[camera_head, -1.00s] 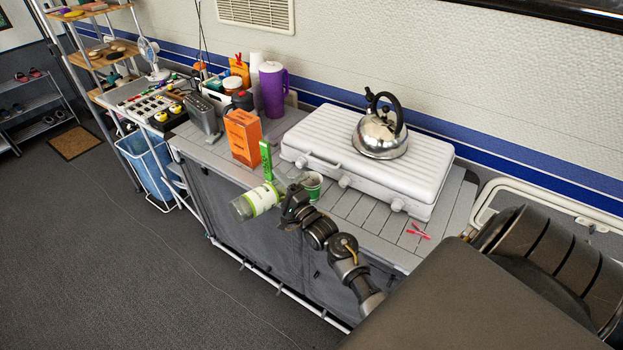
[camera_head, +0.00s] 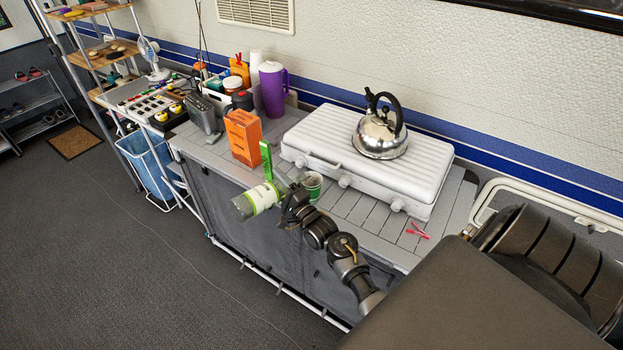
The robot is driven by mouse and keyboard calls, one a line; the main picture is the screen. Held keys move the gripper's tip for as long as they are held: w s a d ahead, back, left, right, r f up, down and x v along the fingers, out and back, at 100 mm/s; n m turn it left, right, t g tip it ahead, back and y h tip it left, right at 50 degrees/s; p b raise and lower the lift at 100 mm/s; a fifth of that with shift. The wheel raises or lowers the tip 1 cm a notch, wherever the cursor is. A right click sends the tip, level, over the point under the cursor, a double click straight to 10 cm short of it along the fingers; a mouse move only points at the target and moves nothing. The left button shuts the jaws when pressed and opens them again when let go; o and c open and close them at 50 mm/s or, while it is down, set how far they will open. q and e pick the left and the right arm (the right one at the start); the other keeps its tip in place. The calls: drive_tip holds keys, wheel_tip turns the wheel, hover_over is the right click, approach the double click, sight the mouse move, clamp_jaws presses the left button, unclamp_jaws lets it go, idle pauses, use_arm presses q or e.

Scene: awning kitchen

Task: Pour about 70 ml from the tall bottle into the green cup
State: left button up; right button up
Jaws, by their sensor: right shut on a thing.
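The tall bottle (camera_head: 262,197) is clear with a green and white label. It is tilted nearly onto its side, its base to the lower left and its neck towards the green cup. My right gripper (camera_head: 285,203) is shut on the bottle and holds it in the air at the counter's front edge. The green cup (camera_head: 312,186) stands upright on the counter, just right of the bottle's neck end. I cannot tell whether liquid is running into the cup. My left gripper is not in view.
A white camp stove case (camera_head: 370,165) with a steel kettle (camera_head: 380,135) on it stands behind the cup.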

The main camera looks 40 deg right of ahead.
sight(276, 195)
drive_tip(key=f+n+b, duration=0.1)
drive_tip(key=n+y+b, duration=0.1)
drive_tip(key=b, duration=0.1)
drive_tip(key=f+n+b, duration=0.1)
drive_tip(key=n+b, duration=0.1)
drive_tip(key=shift+s+a+f+y, duration=0.1)
drive_tip(key=shift+a+f+y, duration=0.2)
drive_tip(key=shift+y, duration=0.1)
drive_tip(key=shift+d+r+n, duration=0.1)
drive_tip(key=shift+r+n, duration=0.2)
drive_tip(key=shift+r, duration=0.05)
drive_tip(key=shift+a+f+n+y+b, duration=0.35)
drive_tip(key=shift+f+n+b, duration=0.45)
drive_tip(key=shift+b, duration=0.25)
drive_tip(key=shift+f+n+b, duration=0.15)
drive_tip(key=shift+n+b, duration=0.15)
